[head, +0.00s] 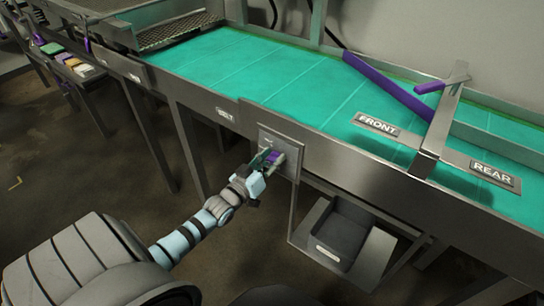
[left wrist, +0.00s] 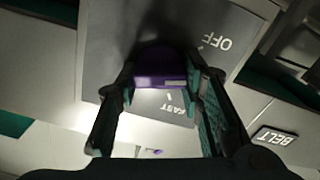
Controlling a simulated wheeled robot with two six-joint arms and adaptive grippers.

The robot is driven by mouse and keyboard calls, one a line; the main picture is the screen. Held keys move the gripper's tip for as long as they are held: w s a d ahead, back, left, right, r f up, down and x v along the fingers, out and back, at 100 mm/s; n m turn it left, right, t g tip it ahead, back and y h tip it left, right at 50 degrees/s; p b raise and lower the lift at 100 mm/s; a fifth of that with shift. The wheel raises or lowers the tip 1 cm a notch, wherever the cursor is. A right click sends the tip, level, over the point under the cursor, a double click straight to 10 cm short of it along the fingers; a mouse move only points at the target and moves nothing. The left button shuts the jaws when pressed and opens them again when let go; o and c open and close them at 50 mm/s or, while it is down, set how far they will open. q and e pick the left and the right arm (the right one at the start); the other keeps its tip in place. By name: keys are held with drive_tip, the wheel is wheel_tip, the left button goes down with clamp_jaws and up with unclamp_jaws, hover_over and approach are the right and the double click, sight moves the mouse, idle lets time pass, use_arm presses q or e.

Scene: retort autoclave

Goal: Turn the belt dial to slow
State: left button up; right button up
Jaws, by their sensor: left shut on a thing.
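The purple belt dial (head: 272,157) sits on a grey control plate (head: 287,138) on the front side of the conveyor. My left gripper (head: 266,164) reaches it from the front and is shut on it. In the left wrist view, the dial (left wrist: 160,66) lies between the two fingers of my left gripper (left wrist: 160,85). That view is upside down, with an OFF label (left wrist: 214,43) to the upper right and a FAST label (left wrist: 180,110) below the dial. The dial has a pale mark on its lower right edge. No SLOW label is readable. My right gripper is not in view.
The green conveyor belt (head: 300,82) runs behind the plate, with a purple diverter bar (head: 388,86) across it. FRONT (head: 376,125) and REAR (head: 492,173) signs sit at the right. A BELT label (head: 225,114) is left of the plate.

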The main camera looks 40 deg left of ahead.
use_arm(q)
drive_tip(key=m+p, duration=0.2)
drive_tip(key=m, duration=0.2)
drive_tip(key=shift+d+m, duration=0.15)
drive_tip(key=shift+m, duration=0.15)
idle(0.5)
drive_tip(key=o, duration=1.2)
drive_tip(key=s, duration=1.2)
drive_tip(key=shift+d, duration=0.1)
